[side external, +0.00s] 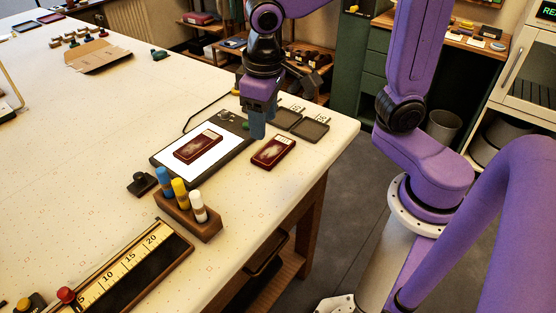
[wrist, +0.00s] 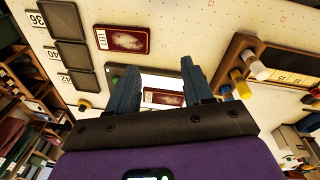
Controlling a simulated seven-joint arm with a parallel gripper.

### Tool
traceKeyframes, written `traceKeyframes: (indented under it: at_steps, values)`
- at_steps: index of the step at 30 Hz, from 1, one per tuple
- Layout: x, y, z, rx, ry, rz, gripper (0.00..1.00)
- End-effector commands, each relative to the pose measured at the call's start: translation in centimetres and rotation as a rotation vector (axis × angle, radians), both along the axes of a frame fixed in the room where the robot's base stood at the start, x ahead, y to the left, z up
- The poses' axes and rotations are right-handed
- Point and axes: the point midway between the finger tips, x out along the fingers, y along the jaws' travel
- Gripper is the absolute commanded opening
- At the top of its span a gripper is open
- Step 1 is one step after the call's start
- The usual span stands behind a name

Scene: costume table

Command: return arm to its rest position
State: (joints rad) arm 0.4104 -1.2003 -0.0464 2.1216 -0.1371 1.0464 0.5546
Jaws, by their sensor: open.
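My gripper (side external: 258,132) is above the table (side external: 100,140), over the back right edge of a black-framed white pad (side external: 172,165). Its fingers are apart and empty. In the wrist view my gripper (wrist: 156,72) shows two blue-grey fingers spread, with the white pad beyond them. One dark red booklet (side external: 198,146) lies on the pad; in the wrist view it shows between the fingers (wrist: 163,97). A second dark red booklet (side external: 272,152) lies on the table right of the pad, apart from the fingers.
Dark square trays (side external: 310,128) with number labels lie behind the second booklet. A wooden block (side external: 190,217) holds blue, yellow and white-topped bottles. A black stamp-like object (side external: 142,184) and a ruler board (side external: 130,265) are nearer. The table's left middle is mostly clear.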

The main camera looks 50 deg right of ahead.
Motion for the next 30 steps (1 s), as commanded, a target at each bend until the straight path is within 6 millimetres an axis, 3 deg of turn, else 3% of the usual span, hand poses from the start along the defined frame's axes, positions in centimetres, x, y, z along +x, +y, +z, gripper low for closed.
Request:
traceKeyframes:
  at_steps: [9,15,21,30]
  values:
    - [-8.9,-3.2,-1.8,0.023,0.059,0.428,0.50]
    - [-13.6,-5.3,-3.0,0.037,0.085,0.661,0.50]
    - [-16.0,-6.4,-3.6,0.043,0.097,0.780,0.50]
    - [-16.3,-6.6,-3.7,0.044,0.099,0.798,0.50]
